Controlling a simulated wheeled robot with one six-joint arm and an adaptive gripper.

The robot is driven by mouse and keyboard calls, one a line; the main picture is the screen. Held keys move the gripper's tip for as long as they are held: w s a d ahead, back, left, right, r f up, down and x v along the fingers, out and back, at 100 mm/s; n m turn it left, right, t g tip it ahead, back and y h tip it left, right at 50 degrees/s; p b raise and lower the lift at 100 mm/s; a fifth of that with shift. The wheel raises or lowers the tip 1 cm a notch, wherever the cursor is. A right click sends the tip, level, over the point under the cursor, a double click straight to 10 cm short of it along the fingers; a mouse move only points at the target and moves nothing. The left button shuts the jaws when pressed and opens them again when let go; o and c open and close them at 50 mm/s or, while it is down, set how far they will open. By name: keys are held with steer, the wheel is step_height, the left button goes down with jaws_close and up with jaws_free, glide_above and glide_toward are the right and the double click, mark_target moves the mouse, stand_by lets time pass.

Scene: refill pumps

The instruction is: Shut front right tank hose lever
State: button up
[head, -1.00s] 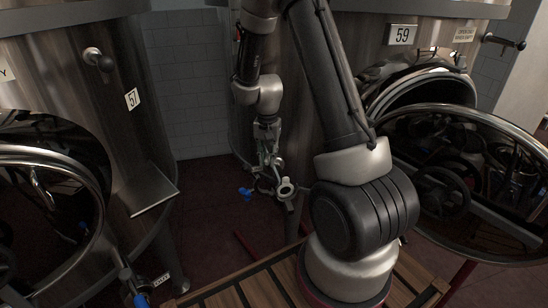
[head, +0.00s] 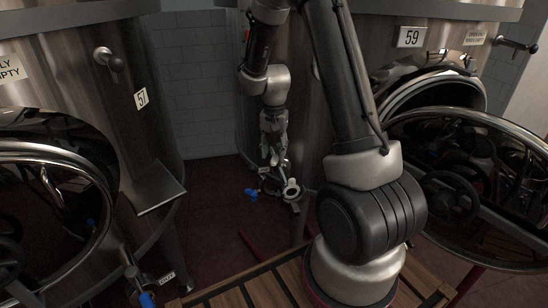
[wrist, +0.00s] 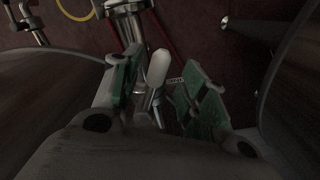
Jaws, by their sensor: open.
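The front right tank (head: 300,110), numbered 59, has a low metal pipe fitting with a round open end (head: 291,188) near its base. A blue lever (head: 251,195) shows just left of that fitting. My gripper (head: 271,160) points down just above the fitting in the head view. In the wrist view its two green-padded fingers (wrist: 160,92) are apart. A pale, rounded handle (wrist: 158,68) shows in the gap between them, with metal piping (wrist: 128,22) beyond. I cannot tell whether either finger touches the handle.
Tank 57 (head: 85,75) stands at left with a metal shelf (head: 156,190) jutting out. Another blue lever (head: 146,299) sits low at its front. Tank 59's open round hatch door (head: 530,180) sticks out at right. A slatted wooden platform (head: 255,292) lies in front.

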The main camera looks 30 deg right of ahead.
step_height(320, 180, up, 9)
stand_by(0.3)
